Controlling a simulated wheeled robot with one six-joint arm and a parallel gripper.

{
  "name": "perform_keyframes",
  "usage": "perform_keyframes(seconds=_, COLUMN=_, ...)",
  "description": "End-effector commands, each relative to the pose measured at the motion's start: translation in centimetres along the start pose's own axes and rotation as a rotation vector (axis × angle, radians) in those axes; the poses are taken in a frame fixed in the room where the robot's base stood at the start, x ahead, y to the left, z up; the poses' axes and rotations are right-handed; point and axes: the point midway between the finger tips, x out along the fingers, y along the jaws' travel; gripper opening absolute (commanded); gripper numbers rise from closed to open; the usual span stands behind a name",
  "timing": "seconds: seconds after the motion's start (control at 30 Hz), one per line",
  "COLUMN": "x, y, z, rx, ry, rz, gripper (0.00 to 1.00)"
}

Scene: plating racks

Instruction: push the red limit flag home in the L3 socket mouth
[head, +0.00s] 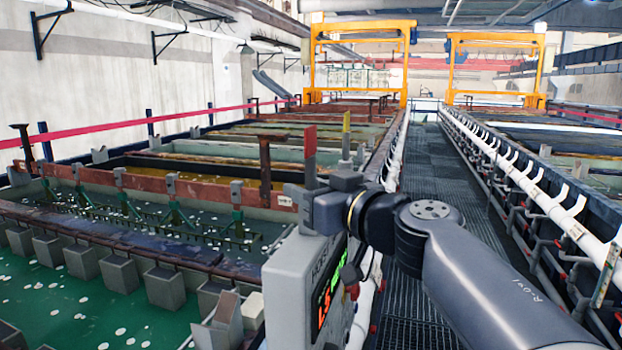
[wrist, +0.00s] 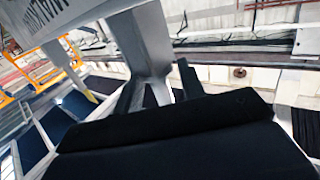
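The limit flag (head: 310,141) stands upright in the head view, with a red upper part and a grey lower part. Its lower end meets my dark gripper (head: 318,200), which is over the top of the grey hoist box (head: 292,285). In the wrist view, a grey post (wrist: 150,45) rises between two dark finger parts of my gripper (wrist: 158,92). I cannot tell whether they press on it. The L3 socket mouth cannot be made out; my gripper and the box's edge hide that area.
A yellow-topped flag (head: 346,125) stands just right of the red one. The box has lettering and a lit red and green display (head: 328,298). Tanks (head: 150,210) fill the left. A grated walkway (head: 440,165) runs back between white pipes (head: 525,185).

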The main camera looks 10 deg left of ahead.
Motion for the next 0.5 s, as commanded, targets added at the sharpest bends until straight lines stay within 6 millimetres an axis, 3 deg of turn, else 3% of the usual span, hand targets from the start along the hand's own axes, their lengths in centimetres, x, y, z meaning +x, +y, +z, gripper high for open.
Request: perform_keyframes(seconds=0.5, x=-0.04, y=0.01, z=0.01, rx=0.000, ry=0.000, rz=0.000, gripper=0.00)
